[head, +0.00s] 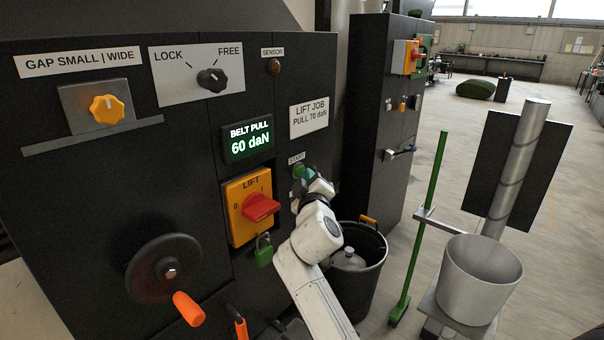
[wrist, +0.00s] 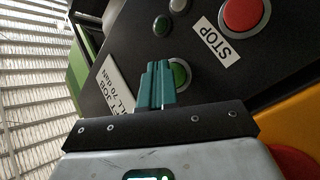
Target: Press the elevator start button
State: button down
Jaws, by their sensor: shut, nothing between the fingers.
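The green start button (head: 298,171) is on the black panel, just below the START label (head: 296,158). In the wrist view the green button (wrist: 181,74) shows in a pale ring, partly covered on its left by my fingers. My gripper (head: 309,174) is shut and empty, its teal fingertips (wrist: 158,66) together right at the button. I cannot tell whether they touch it. The red stop button (wrist: 245,13) and its STOP label (wrist: 215,43) show in the wrist view. The display (head: 249,138) reads BELT PULL 60 daN; the card (head: 310,117) reads LIFT JOB PULL 70 daN.
Left of my arm are the LIFT switch (head: 261,207), a green padlock (head: 263,251) and a handwheel (head: 165,268) with an orange handle. A black bucket (head: 372,275) stands right of my arm. Farther right are a green pole (head: 424,225) and a metal bucket (head: 480,280).

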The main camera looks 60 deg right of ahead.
jog(key=shift+w, duration=0.25)
jog(key=shift+s, duration=0.1)
dwell(0.5)
jog(key=shift+s+a, duration=0.15)
jog(key=shift+s, duration=0.6)
jog(key=shift+p, duration=0.3)
jog(key=shift+s+a+p, duration=0.2)
jog(key=shift+s+p, duration=0.1)
jog(key=shift+s, duration=0.5)
jog(key=shift+s+a+p, duration=0.2)
jog(key=shift+s+p, duration=0.1)
jog(key=shift+s, duration=0.55)
jog(key=shift+s+a+p, duration=0.2)
jog(key=shift+s+p, duration=0.1)
jog(key=shift+s, duration=0.5)
